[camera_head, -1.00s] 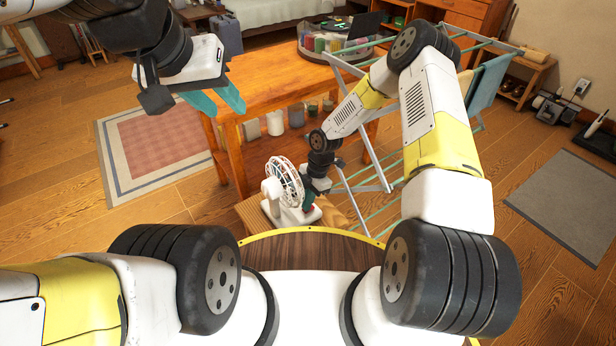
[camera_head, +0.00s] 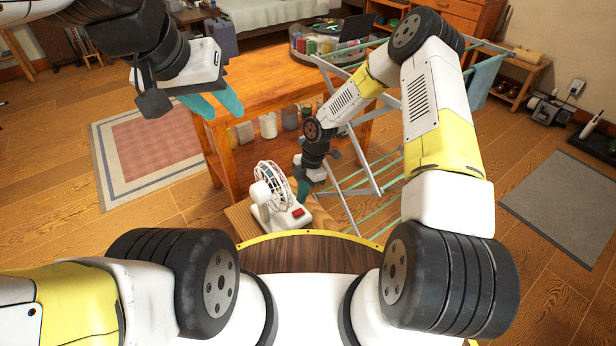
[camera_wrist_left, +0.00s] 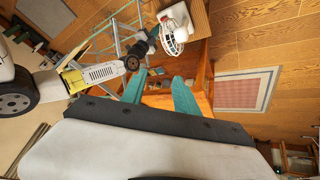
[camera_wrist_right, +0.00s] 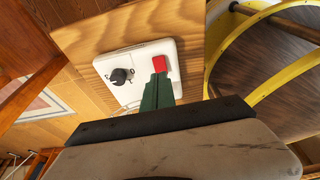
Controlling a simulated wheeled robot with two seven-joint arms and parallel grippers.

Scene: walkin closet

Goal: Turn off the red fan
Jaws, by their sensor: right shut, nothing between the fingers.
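The fan (camera_head: 272,188) has a white caged head and a white base (camera_head: 272,228) with a red switch (camera_head: 297,212). In the right wrist view the red switch (camera_wrist_right: 160,63) is at the edge of the white base (camera_wrist_right: 139,62), with a dark knob-like part (camera_wrist_right: 120,76) further left. My right gripper (camera_head: 301,197) is shut and empty, just behind and above the switch; its fingertips (camera_wrist_right: 159,76) appear beside the switch, and contact cannot be told. My left gripper (camera_head: 224,112) is open and empty over the table's left end, far from the fan.
The fan stands on a low wooden surface (camera_head: 240,218) before my base. An orange wooden table (camera_head: 262,88) stands behind it, with several containers underneath. A metal drying rack (camera_head: 390,185) is close on the right. A rug (camera_head: 150,150) lies at left.

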